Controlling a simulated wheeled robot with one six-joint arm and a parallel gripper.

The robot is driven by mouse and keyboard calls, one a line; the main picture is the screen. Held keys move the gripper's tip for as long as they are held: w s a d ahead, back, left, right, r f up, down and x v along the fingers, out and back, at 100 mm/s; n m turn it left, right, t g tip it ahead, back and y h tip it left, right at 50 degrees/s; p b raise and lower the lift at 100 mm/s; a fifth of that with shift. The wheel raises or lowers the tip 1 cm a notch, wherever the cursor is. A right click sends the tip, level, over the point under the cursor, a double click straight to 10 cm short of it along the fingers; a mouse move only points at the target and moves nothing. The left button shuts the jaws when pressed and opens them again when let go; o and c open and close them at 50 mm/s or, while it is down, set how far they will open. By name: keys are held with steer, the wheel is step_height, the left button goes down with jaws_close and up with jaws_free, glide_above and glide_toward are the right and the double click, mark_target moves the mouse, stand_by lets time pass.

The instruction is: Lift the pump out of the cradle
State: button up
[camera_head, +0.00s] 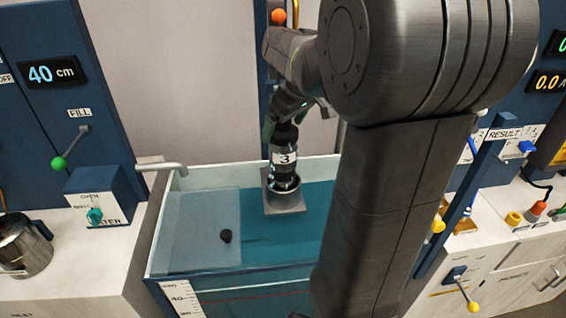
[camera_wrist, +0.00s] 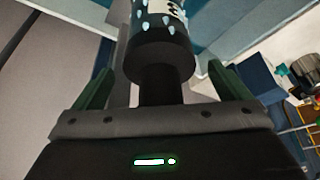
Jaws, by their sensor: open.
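The pump (camera_head: 285,172) is a dark upright cylinder with a white label reading 3. Its lower end is inside the round grey cradle (camera_head: 284,207), which has a square base plate and stands in the water tank. My gripper (camera_head: 284,122) is at the top of the pump, partly hidden by my arm in the head view. In the wrist view, the green fingers of my gripper (camera_wrist: 162,88) are apart, one on each side of the pump's narrow dark neck, with gaps visible. The wider pump body (camera_wrist: 160,55) carries light water drops.
A tap (camera_head: 165,167) reaches over the left rim. A metal jug (camera_head: 25,250) stands at far left. Levers and a result panel (camera_head: 505,134) are at right.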

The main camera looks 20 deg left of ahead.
steer(key=shift+x, duration=0.75)
steer(key=c, duration=2)
steer(key=shift+w+a+r, duration=0.1)
steer(key=shift+r, duration=0.15)
jaws_close()
steer(key=shift+r, duration=0.1)
